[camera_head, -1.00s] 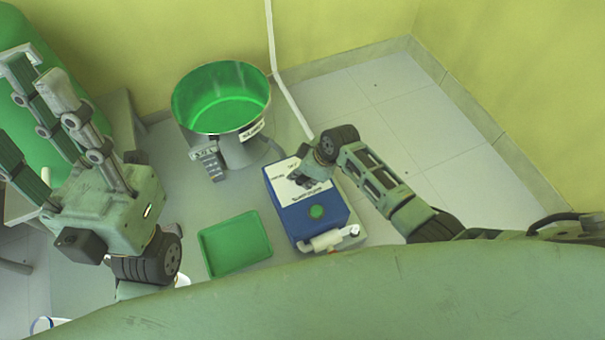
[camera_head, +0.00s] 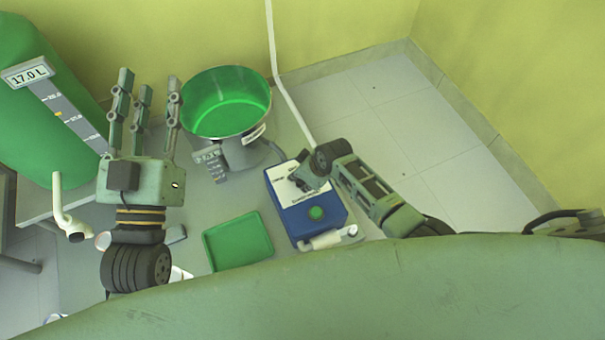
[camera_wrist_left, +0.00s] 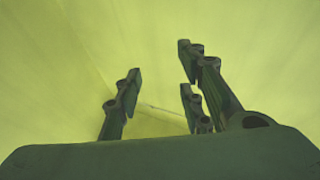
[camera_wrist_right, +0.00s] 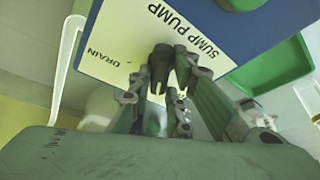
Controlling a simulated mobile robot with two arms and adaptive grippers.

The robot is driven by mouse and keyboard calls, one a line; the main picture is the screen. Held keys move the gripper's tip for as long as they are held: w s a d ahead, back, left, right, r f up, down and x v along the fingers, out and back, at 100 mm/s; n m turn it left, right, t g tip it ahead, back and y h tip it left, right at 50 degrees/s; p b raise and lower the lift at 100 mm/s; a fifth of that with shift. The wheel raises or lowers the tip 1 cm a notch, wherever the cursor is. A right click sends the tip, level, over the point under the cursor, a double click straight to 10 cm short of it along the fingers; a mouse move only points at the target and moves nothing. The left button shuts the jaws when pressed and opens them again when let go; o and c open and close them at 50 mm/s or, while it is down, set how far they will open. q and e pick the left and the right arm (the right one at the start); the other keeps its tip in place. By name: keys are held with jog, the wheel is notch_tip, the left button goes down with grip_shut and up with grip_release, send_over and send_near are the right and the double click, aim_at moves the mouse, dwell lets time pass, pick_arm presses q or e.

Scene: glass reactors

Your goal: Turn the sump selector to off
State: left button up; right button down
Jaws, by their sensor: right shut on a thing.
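The sump pump box (camera_head: 302,212) is blue with a white label plate and a green button (camera_head: 316,213) on top. In the right wrist view its white plate (camera_wrist_right: 112,45) reads "SUMP PUMP" and "DRAIN". A dark selector knob (camera_wrist_right: 176,64) stands on the plate between my right fingers. My right gripper (camera_head: 304,177) is shut on this knob; the fingers hide part of it and its exact pointing is hard to tell. My left gripper (camera_head: 146,98) is open and empty, fingers upward, left of the green-lined bowl; the left wrist view (camera_wrist_left: 160,95) shows its fingers spread.
A green tray (camera_head: 238,242) lies left of the box. A large green tank with a 17.0 L display (camera_head: 28,74) stands at left. Tiled floor at right is clear.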

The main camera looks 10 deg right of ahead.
jog(key=shift+a+r+m+p, duration=0.1)
jog(key=shift+r+m+p, duration=0.1)
jog(key=shift+m+p, duration=0.3)
pick_arm(q)
notch_tip(320, 180, down, 13)
jog(key=s+a+g+y+p, duration=0.1)
jog(key=a+g+y+p, duration=0.1)
jog(key=g, duration=0.6)
pick_arm(e)
jog(key=shift+m+t+h, duration=0.4)
jog(key=shift+m, duration=0.4)
jog(key=shift+a+m+p, duration=0.1)
jog(key=shift+m+p, duration=0.35)
jog(key=shift+m, duration=0.25)
jog(key=shift+f+m+h+p, duration=0.15)
jog(key=shift+m+h+p, duration=0.4)
jog(key=shift+m, duration=0.35)
pick_arm(q)
jog(key=s+a+f+g+y, duration=0.2)
jog(key=s+a+f+g, duration=0.2)
jog(key=s+f+g, duration=0.3)
jog(key=shift+s+f+n+y, duration=0.3)
jog(key=shift+s+f, duration=1.25)
jog(key=shift+s, duration=0.25)
pick_arm(e)
jog(key=shift+t, duration=0.3)
pick_arm(q)
jog(key=shift+a, duration=0.1)
